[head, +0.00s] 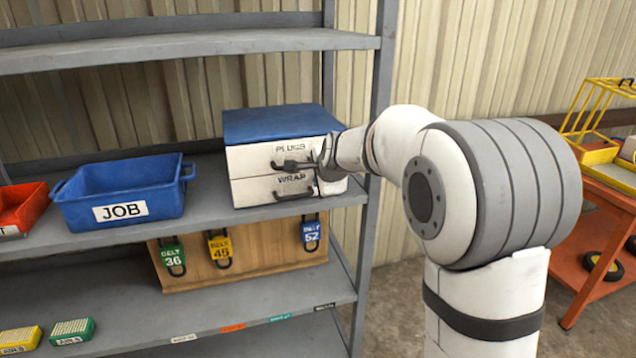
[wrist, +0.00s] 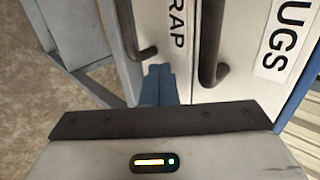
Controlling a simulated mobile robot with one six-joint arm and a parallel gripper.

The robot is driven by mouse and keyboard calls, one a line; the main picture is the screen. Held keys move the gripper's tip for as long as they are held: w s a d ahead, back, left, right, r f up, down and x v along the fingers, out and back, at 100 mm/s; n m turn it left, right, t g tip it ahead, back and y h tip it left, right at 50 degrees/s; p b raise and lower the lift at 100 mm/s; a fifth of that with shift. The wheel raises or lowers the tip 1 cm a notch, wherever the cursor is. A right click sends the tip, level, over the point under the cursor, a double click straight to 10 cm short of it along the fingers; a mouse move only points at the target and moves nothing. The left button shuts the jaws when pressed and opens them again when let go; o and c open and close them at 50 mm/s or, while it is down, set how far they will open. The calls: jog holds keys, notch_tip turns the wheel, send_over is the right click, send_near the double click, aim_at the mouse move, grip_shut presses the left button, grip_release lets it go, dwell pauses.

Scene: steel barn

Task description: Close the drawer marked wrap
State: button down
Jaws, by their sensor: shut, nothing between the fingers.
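A small white cabinet with a blue top (head: 280,123) stands on the middle shelf. Its lower drawer, marked WRAP (head: 250,192), has a dark bar handle, and its front looks flush or nearly flush with the upper drawer, marked PLUGS (head: 248,160). In the wrist view the WRAP drawer front (wrist: 192,75) and the PLUGS drawer front (wrist: 262,85) stand side by side. My gripper (head: 322,172) is at the right end of the drawer fronts. Its blue fingertips (wrist: 158,82) are together and empty, close before the WRAP front; I cannot tell whether they touch it.
A blue JOB bin (head: 125,193) stands left of the cabinet, with a red bin (head: 22,208) beyond it. A grey shelf post (head: 376,150) rises close behind my wrist. An orange cart (head: 600,205) stands at right.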

jog(key=s+f+v, duration=0.2)
jog(key=v, duration=1)
jog(key=s+d+f+n+g+p, duration=0.1)
jog(key=s+d+f+n+g, duration=0.1)
jog(key=s+n, duration=0.3)
jog(key=s+d+f+n+g+h, duration=0.1)
jog(key=s+f+n, duration=0.4)
jog(key=s, duration=0.9)
jog(key=s+d+f+n+g+h+p, duration=0.1)
jog(key=s+d+f+n+g, duration=0.2)
jog(key=s, duration=0.7)
jog(key=shift+d+f+n+g+p, duration=0.3)
jog(key=shift+d+f+n+g, duration=0.15)
jog(key=shift+d+n, duration=0.7)
